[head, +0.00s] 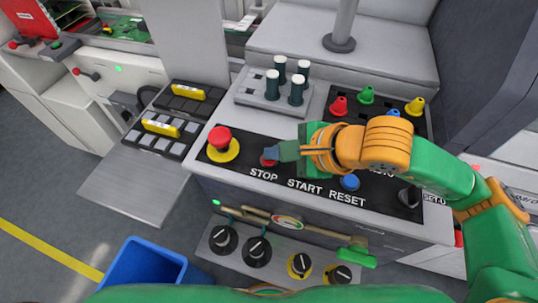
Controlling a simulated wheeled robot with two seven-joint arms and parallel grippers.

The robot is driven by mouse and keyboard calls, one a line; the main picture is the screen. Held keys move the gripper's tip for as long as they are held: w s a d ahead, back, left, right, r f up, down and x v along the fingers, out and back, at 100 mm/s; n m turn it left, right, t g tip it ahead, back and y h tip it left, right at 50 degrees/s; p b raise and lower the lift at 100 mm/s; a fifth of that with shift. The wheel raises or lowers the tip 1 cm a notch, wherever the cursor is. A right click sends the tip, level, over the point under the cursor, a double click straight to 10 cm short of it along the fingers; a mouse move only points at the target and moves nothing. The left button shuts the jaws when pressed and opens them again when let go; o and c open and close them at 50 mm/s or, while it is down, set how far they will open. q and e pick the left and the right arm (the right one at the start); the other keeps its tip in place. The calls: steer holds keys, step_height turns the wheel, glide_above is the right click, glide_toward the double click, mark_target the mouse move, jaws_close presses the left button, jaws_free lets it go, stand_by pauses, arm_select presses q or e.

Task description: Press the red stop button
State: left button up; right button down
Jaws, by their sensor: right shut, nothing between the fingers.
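The red stop button (266,162) is on the black control panel, just above the white STOP label (264,175). My right gripper (273,154) is shut and empty. Its tip is over the stop button and covers part of it; whether they touch I cannot tell. The START label shows to the right, but its button is hidden under my right gripper and arm. A blue button (350,182) sits above the RESET label. My left gripper is not in view.
A red mushroom button (219,139) on a yellow base stands left of the stop button. Dark pegs (297,88) stand in a grey block behind the panel. Coloured knobs (366,95) are at the back right. A blue bin (145,266) stands on the floor at the lower left.

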steer(key=shift+r+p, duration=0.4)
steer(key=shift+r, duration=0.45)
steer(key=shift+r+p, duration=1.5)
steer(key=shift+r, duration=1)
steer(key=shift+r, duration=0.1)
